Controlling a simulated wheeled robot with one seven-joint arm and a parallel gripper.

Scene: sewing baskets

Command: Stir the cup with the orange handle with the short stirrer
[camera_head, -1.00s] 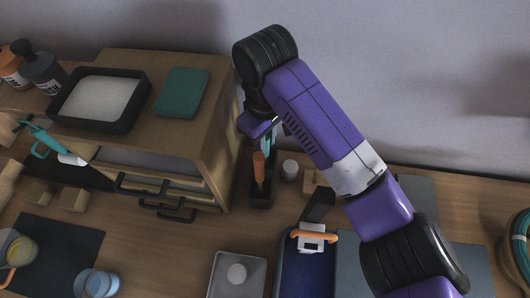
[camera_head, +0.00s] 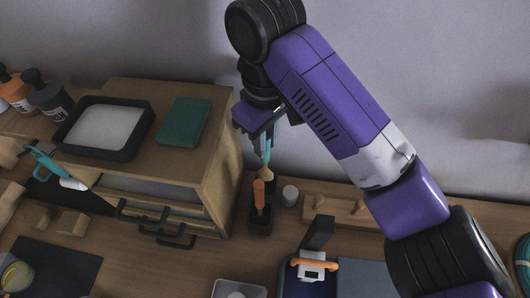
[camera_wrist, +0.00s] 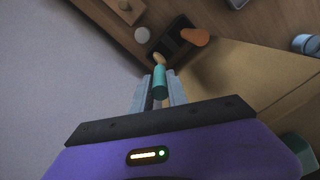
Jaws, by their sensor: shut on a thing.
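My gripper (camera_head: 264,138) is shut on a stirrer with a teal handle (camera_head: 267,152) and a tan tip (camera_head: 265,173), pointing down. In the wrist view the teal handle (camera_wrist: 160,82) is between my fingers (camera_wrist: 160,92), its tip (camera_wrist: 159,58) near the black holder (camera_wrist: 180,38). In the head view the tip is just above the holder (camera_head: 260,222), in which an orange-handled tool (camera_head: 259,195) stands. The cup (camera_head: 17,276) with yellowish contents is at the lower left, partly cut off; its orange handle is hardly visible now.
The wooden drawer cabinet (camera_head: 215,160) stands close left of the holder. A small white container (camera_head: 290,195) is just right of it. A blue cup (camera_wrist: 306,43) shows at the wrist view's right edge. A dark mat (camera_head: 60,268) lies at lower left.

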